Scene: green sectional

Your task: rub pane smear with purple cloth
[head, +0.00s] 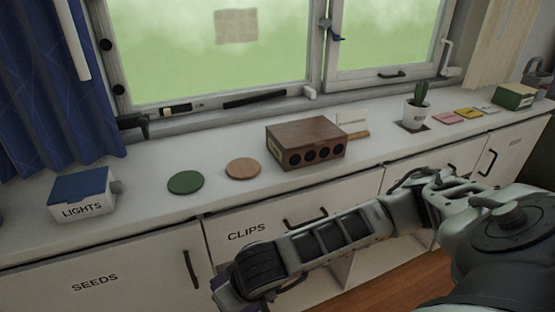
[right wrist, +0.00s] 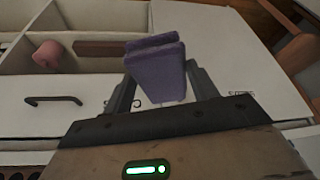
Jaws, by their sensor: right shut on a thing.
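A pale brownish square smear (head: 236,26) shows on the left window pane (head: 170,50), near its top. My right arm reaches across from the right in the head view, low in front of the cabinets. My right gripper (right wrist: 160,82) is shut on the folded purple cloth (right wrist: 157,60) in the right wrist view. A bit of purple shows at the arm's end at the bottom of the head view, where the gripper is mostly cut off. The cloth is apart from the pane, well below it. My left gripper is not in view.
On the white counter stand a LIGHTS box (head: 82,194), a green disc (head: 185,182), a tan disc (head: 243,169), a brown box with round holes (head: 306,143) and a potted cactus (head: 417,112). Window handles and a blue curtain (head: 50,100) border the panes.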

